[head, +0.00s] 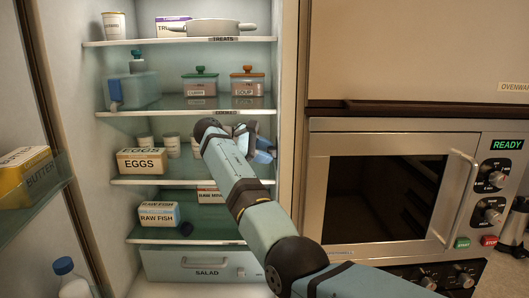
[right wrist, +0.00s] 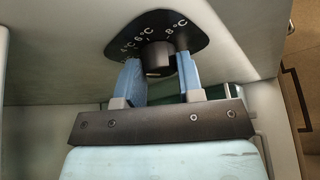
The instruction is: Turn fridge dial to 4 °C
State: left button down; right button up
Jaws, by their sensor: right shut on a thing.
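The fridge dial (right wrist: 157,58) is a black round knob on a dark plate (right wrist: 165,24) with white temperature marks, in the right wrist view. The plate reads 8 °C at the right and 6 °C left of the middle. In the head view my right gripper (head: 263,146) is inside the open fridge, mostly behind my arm; the dial is hidden there. My left gripper is out of view.
Fridge shelves hold a pan (head: 213,27), curry (head: 200,83) and soup (head: 247,83) containers, eggs (head: 141,161) and raw fish (head: 159,214). The open door at left carries butter (head: 27,172). A microwave (head: 395,185) stands right of the fridge.

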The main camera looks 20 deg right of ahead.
jog(key=o, duration=0.9)
jog(key=shift+f, duration=0.1)
jog(key=b+v, duration=0.1)
jog(key=v, duration=0.6)
jog(key=shift+a+b, duration=0.25)
jog(key=shift+b, duration=0.1)
